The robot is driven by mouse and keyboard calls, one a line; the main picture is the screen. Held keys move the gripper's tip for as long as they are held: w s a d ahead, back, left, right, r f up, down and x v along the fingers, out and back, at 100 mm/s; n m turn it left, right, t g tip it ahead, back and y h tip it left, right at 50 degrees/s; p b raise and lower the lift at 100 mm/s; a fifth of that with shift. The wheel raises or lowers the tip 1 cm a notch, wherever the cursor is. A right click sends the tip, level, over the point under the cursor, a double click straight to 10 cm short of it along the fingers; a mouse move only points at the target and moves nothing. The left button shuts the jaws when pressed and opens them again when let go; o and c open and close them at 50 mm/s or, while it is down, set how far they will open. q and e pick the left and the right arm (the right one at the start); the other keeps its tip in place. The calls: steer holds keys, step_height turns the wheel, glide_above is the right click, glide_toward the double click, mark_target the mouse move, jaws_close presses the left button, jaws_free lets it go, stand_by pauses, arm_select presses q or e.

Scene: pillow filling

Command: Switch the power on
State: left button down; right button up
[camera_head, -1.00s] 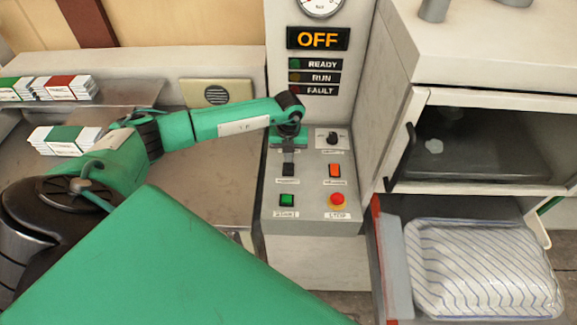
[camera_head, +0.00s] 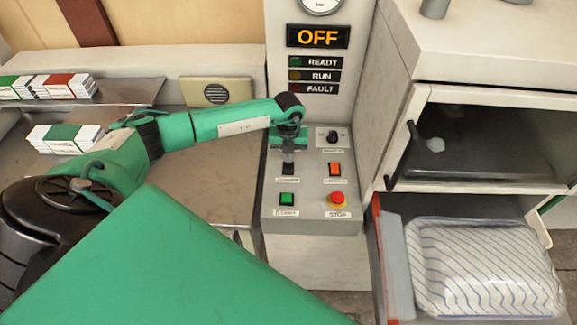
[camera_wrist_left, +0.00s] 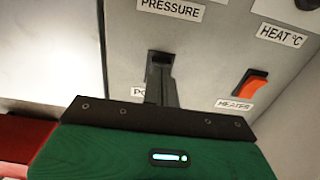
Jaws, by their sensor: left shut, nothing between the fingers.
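The control panel (camera_head: 312,190) carries a black power switch (camera_head: 288,169), which sits left of an orange heater switch (camera_head: 334,169). My left gripper (camera_head: 288,157) is shut and empty, pointing down at the power switch. In the left wrist view its closed fingertips (camera_wrist_left: 160,72) overlap the lower part of the black switch (camera_wrist_left: 160,56) and part of the label below it. I cannot tell whether they touch the switch. The display (camera_head: 318,37) reads OFF. The READY, RUN and FAULT lamps (camera_head: 295,75) look dim. My right gripper is not in view.
A green start button (camera_head: 287,199) and a red stop button (camera_head: 337,199) sit lower on the panel. A black knob (camera_head: 332,137) is at its upper right. A striped pillow (camera_head: 485,270) lies in an open bay to the right.

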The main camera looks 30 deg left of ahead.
arm_select(q)
steer(key=shift+f+b, duration=0.35)
steer(key=shift+f, duration=0.2)
steer(key=shift+r+p, duration=2.15)
steer(key=shift+r, duration=1.45)
steer(key=shift+f, duration=0.1)
